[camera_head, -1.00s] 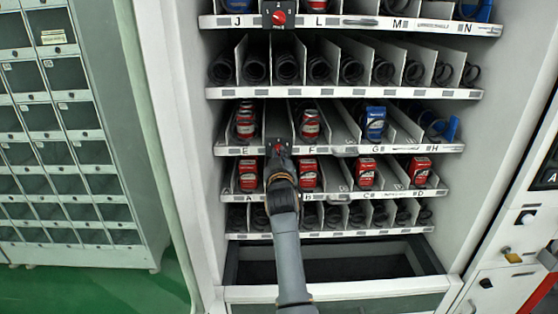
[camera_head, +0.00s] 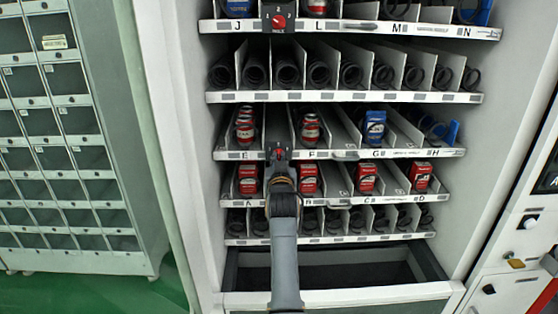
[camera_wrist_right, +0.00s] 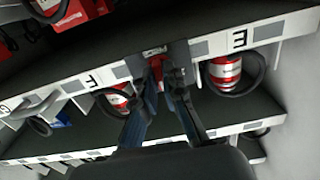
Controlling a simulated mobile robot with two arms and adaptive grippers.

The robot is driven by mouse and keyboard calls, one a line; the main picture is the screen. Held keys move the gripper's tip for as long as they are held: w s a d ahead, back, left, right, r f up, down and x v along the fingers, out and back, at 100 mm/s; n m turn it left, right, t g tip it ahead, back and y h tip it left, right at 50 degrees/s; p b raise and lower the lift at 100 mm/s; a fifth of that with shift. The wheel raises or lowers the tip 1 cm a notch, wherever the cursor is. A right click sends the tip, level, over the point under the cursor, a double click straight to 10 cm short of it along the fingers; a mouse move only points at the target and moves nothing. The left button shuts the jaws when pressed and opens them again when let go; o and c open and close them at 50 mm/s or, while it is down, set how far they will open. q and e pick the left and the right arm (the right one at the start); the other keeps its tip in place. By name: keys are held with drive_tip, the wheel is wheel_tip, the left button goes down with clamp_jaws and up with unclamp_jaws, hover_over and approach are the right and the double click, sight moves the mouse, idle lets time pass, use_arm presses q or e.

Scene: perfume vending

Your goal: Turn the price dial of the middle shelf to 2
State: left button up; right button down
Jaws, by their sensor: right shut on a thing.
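The middle shelf (camera_head: 338,155), labelled E to H, has a dark dial plate with a small red price dial (camera_head: 279,152) between E and F. My right gripper (camera_head: 280,158) reaches up to it from below. The wrist view shows its two fingers (camera_wrist_right: 168,80) shut on the red dial (camera_wrist_right: 157,68), just under the shelf edge between the F and E labels. The fingers cover much of the dial, so I cannot tell which number it points to. My left gripper is not in view.
Red cans (camera_head: 311,131) and a blue item (camera_head: 374,128) stand on the middle shelf. Red boxes (camera_head: 366,178) stand on the shelf below. Another red dial (camera_head: 279,21) sits on the upper shelf. A locker cabinet (camera_head: 68,130) stands at the left.

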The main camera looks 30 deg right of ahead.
drive_tip(key=shift+r, duration=0.2)
drive_tip(key=c, duration=1.6)
unclamp_jaws()
drive_tip(key=shift+c, duration=0.2)
drive_tip(key=shift+o, duration=1)
drive_tip(key=shift+w+d+f, duration=0.1)
drive_tip(key=shift+f, duration=0.1)
wheel_tip(320, 180, up, 10)
